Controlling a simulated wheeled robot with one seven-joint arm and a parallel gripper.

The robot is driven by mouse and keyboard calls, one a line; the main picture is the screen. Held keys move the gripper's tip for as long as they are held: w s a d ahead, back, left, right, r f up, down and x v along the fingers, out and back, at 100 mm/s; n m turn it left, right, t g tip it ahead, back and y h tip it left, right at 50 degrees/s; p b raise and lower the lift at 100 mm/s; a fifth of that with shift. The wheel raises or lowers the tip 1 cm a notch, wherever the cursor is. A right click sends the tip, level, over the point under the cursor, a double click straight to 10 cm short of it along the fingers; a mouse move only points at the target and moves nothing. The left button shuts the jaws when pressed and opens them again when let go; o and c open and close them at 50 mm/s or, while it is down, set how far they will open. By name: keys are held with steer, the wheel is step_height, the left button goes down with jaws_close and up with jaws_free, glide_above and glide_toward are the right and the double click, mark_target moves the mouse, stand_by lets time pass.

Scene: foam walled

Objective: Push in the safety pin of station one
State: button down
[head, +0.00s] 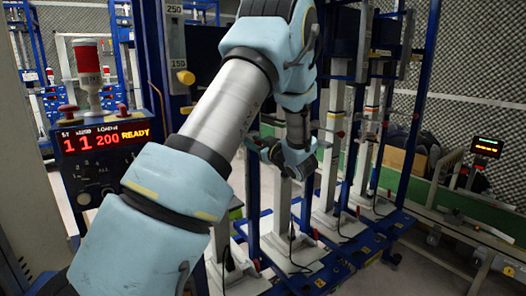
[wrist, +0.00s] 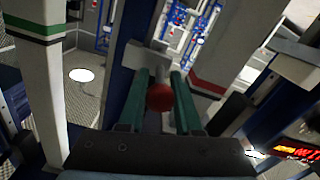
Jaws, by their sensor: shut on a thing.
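The safety pin shows in the wrist view as a round red knob (wrist: 160,97) on a grey shaft. It lies between the two green fingers of my gripper (wrist: 160,100), which are shut on it. The pin's shaft runs to a pale metal block (wrist: 148,58) on a dark blue upright. How deep the pin sits in the block cannot be told. In the head view my gripper (head: 262,150) is at the nearest blue-framed station, beside a white column (head: 282,205). My own wrist and arm hide the pin there.
A control panel (head: 105,138) with a red lit display reading READY stands at the left. More white columns (head: 331,150) in blue frames stand to the right. In the wrist view, white columns with a green band (wrist: 35,30) and a red band (wrist: 207,86) flank the gripper.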

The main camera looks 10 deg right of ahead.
steer(key=shift+w+a, duration=0.2)
steer(key=shift+w, duration=0.2)
steer(key=shift+r, duration=0.1)
steer(key=c, duration=0.6)
jaws_free()
steer(key=b+v, duration=0.2)
steer(key=v, duration=0.7)
steer(key=shift+d+b, duration=0.1)
steer(key=shift+b, duration=0.25)
steer(key=shift+v, duration=0.85)
